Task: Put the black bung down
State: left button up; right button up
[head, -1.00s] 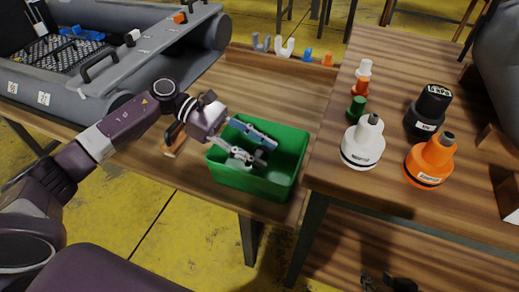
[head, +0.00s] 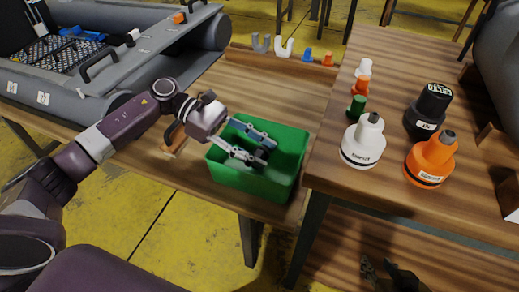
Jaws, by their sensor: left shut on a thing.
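My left gripper (head: 262,147) is inside the open top of the green bin (head: 286,190), over its left half. It is shut on a small dark thing (head: 261,156) at its fingertips, which looks like the black bung; the fingers hide most of it. I cannot tell whether it touches the bin floor. My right gripper (head: 386,270) shows at the bottom edge, low in front of the right table. Its fingers look spread apart, with nothing visible between them.
On the right table stand white (head: 364,68), orange (head: 360,87) and green (head: 357,106) bungs, a white pump (head: 363,143), an orange pump (head: 431,160) and a black pump (head: 428,108). A grey boat (head: 150,50) lies behind left. A rack (head: 280,57) holds small clips.

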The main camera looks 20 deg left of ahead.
pick_arm(q)
jog(key=shift+s+f, duration=0.25)
jog(key=shift+f, duration=0.3)
pick_arm(e)
jog(key=shift+w+a+r+t, duration=0.15)
jog(key=shift+w+r+t, duration=0.2)
jog(key=shift+w, duration=0.15)
jog(key=shift+w+a+r+t, duration=0.15)
jog(key=shift+w+r+t, duration=0.15)
jog(key=shift+w, duration=0.2)
pick_arm(q)
jog(key=o, duration=1.2)
jog(key=shift+o, duration=0.2)
jog(key=shift+w, duration=0.1)
jog(key=shift+r, duration=0.15)
pick_arm(e)
jog(key=shift+s, duration=0.1)
